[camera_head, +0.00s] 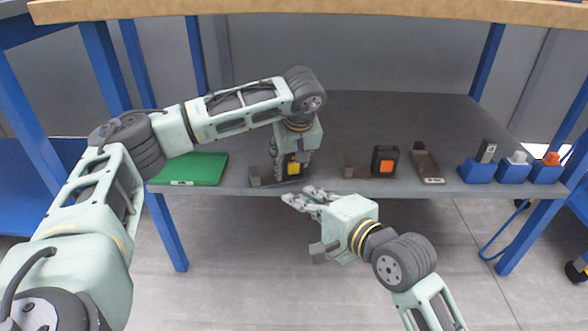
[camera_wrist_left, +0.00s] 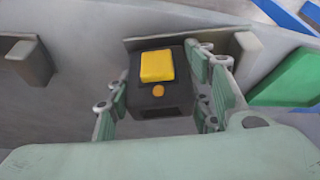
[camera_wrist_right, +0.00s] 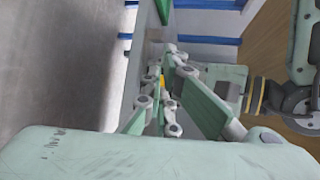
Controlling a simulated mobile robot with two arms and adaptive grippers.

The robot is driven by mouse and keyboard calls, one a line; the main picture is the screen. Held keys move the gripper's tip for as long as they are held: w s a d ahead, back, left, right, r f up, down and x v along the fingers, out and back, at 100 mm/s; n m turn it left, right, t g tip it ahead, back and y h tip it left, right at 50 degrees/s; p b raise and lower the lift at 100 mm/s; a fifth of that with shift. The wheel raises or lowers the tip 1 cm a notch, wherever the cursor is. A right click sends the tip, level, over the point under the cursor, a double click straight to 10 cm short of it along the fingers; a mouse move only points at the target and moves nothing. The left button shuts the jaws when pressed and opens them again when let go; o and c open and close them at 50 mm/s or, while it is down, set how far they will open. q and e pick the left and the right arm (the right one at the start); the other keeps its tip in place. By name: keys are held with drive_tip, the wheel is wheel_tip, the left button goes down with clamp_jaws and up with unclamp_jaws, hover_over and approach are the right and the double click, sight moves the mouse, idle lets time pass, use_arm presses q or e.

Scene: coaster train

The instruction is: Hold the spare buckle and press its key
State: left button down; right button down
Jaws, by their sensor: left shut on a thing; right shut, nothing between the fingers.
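A dark buckle with a yellow key (camera_head: 293,168) stands at the front of the grey shelf, left of the middle. The yellow key (camera_wrist_left: 157,66) faces up in the left wrist view, with a small orange dot below it. My left gripper (camera_head: 288,160) reaches down from above and is shut on this buckle, a finger on either side. My right gripper (camera_head: 298,194) is shut and empty at the shelf's front edge, just below and in front of the buckle, apparently apart from it. In the right wrist view a sliver of yellow (camera_wrist_right: 161,81) shows beyond its fingers, which hide most of the buckle.
A green pad (camera_head: 190,169) lies left. A wooden top (camera_head: 330,9) spans above the shelf.

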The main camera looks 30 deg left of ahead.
drive_tip(key=shift+s+a+f+m+g+h, duration=0.15)
drive_tip(key=shift+s+f, duration=0.05)
drive_tip(key=shift+f, duration=0.35)
drive_tip(key=shift+s+a+f+m+g+h, duration=0.1)
drive_tip(key=shift+s+f+m+g+h, duration=0.1)
drive_tip(key=shift+f, duration=0.3)
drive_tip(key=shift+w+a, duration=0.1)
drive_tip(key=w+a, duration=0.2)
drive_tip(key=a, duration=0.1)
drive_tip(key=w+a, duration=0.3)
drive_tip(key=shift+w+a, duration=0.2)
drive_tip(key=shift+w, duration=0.15)
idle(0.8)
drive_tip(key=shift+w+a, duration=0.3)
